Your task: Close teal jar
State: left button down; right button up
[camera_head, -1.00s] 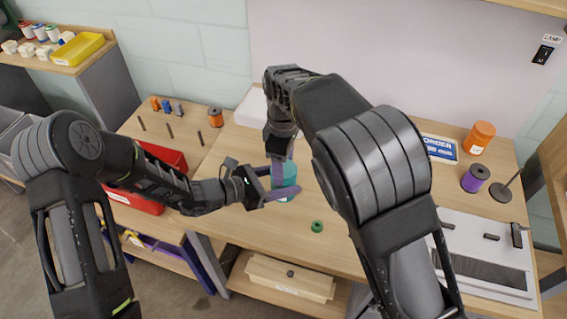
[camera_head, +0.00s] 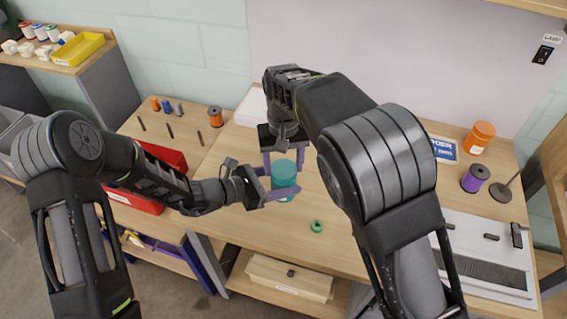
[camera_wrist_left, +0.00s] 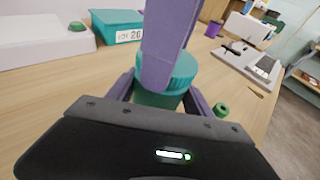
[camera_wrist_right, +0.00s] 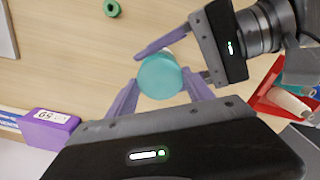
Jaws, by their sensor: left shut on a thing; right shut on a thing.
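The teal jar (camera_head: 284,188) stands upright on the wooden bench, with its ribbed teal lid (camera_wrist_left: 172,68) on top. The round lid top also shows in the right wrist view (camera_wrist_right: 160,76). My left gripper (camera_head: 278,192) reaches in from the left, low and level, its purple fingers shut on the jar body. My right gripper (camera_head: 284,161) points down from above, its fingers on opposite sides of the lid and shut on it. One right finger hides part of the lid in the left wrist view. Whether the lid is fully seated cannot be told.
A small green ring (camera_head: 317,226) lies in front of the jar. An orange jar (camera_head: 480,137), a purple spool (camera_head: 475,178) and a white tray (camera_head: 484,255) are at the right. A red bin (camera_head: 160,178) sits at the left. The bench around the jar is mostly clear.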

jog(key=shift+m, duration=1.1)
jog(key=o, duration=1.5)
jog(key=shift+o, duration=0.2)
jog(key=shift+r, duration=2.25)
jog(key=shift+d, duration=0.1)
jog(key=shift+c, duration=0.4)
